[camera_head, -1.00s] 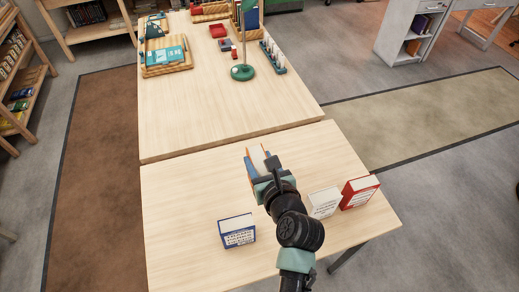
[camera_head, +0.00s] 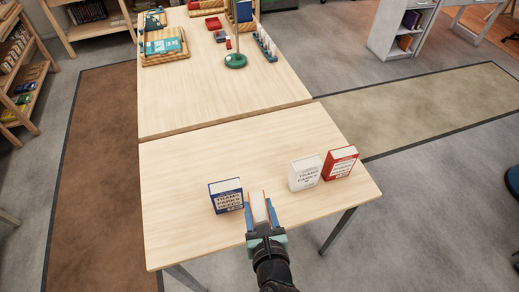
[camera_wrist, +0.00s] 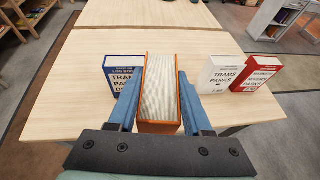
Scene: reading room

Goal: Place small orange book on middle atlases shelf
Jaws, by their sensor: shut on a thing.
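The small orange book (camera_wrist: 159,127) is clamped between the two blue fingers of my gripper (camera_wrist: 158,103), its pale page edges facing the wrist camera. In the head view, the orange book (camera_head: 258,207) is held upright in my gripper (camera_head: 262,222) over the near part of the table. I cannot tell whether the book touches the tabletop. Shelves with books stand at the left (camera_head: 18,80) and at the back left (camera_head: 95,25); I cannot tell which is the middle atlases shelf.
A blue book (camera_head: 226,196) stands just left of my gripper. A white book (camera_head: 305,173) and a red book (camera_head: 340,163) stand to its right. The near table (camera_head: 190,160) is clear on its left. Trays and a green-based lamp (camera_head: 235,61) occupy the far table.

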